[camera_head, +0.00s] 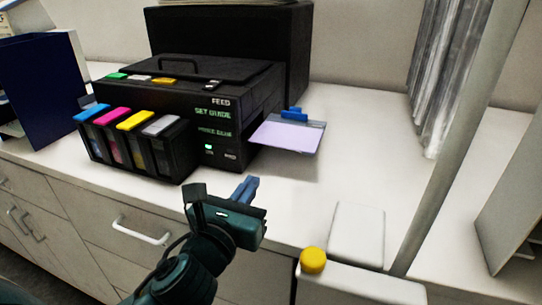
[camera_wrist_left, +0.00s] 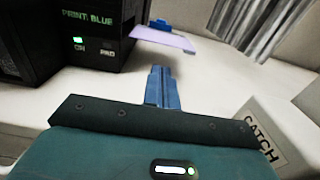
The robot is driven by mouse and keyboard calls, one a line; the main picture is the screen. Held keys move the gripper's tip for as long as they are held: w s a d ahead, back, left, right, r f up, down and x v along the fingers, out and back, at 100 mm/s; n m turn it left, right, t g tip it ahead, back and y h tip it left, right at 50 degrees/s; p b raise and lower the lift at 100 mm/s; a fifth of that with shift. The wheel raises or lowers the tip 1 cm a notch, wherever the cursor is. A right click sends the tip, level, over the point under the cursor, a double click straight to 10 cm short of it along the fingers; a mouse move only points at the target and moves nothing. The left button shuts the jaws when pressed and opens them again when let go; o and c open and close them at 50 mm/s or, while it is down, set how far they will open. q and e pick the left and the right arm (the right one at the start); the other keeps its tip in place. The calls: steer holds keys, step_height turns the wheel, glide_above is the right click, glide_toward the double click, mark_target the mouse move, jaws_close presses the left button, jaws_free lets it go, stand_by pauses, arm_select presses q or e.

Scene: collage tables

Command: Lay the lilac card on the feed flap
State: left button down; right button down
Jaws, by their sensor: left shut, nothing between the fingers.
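The lilac card (camera_head: 287,137) lies flat on the feed flap (camera_head: 313,124), which sticks out from the right side of the black printer (camera_head: 215,110). A grey strip of the flap shows behind the card, with a blue guide (camera_head: 292,113) at its back edge. The card also shows in the left wrist view (camera_wrist_left: 165,40), ahead of the fingers. My left gripper (camera_head: 247,185) is shut and empty, in front of and below the flap, apart from the card. Its blue fingers (camera_wrist_left: 162,88) touch each other. My right gripper is out of view.
Ink tanks (camera_head: 135,142) with coloured caps stand at the printer's front. A grey post (camera_head: 455,130) rises at the right, near a white box with a yellow button (camera_head: 313,260). The white counter right of the flap is clear. A navy folder (camera_head: 45,90) stands at left.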

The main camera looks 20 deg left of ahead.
arm_select(q)
steer(key=p, duration=0.2)
glide_toward(287, 136)
steer(key=shift+w+a, duration=0.35)
steer(key=shift+a, duration=0.15)
steer(key=shift+w+f, duration=0.1)
steer(key=shift+w, duration=0.6)
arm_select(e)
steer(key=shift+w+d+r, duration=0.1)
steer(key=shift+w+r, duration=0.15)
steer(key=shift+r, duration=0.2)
arm_select(q)
steer(key=shift+w+r+p, duration=0.25)
steer(key=shift+w+p, duration=0.3)
steer(key=shift+p, duration=0.15)
steer(key=shift+w+f, duration=0.1)
steer(key=shift+w, duration=0.1)
steer(key=shift+f, duration=0.15)
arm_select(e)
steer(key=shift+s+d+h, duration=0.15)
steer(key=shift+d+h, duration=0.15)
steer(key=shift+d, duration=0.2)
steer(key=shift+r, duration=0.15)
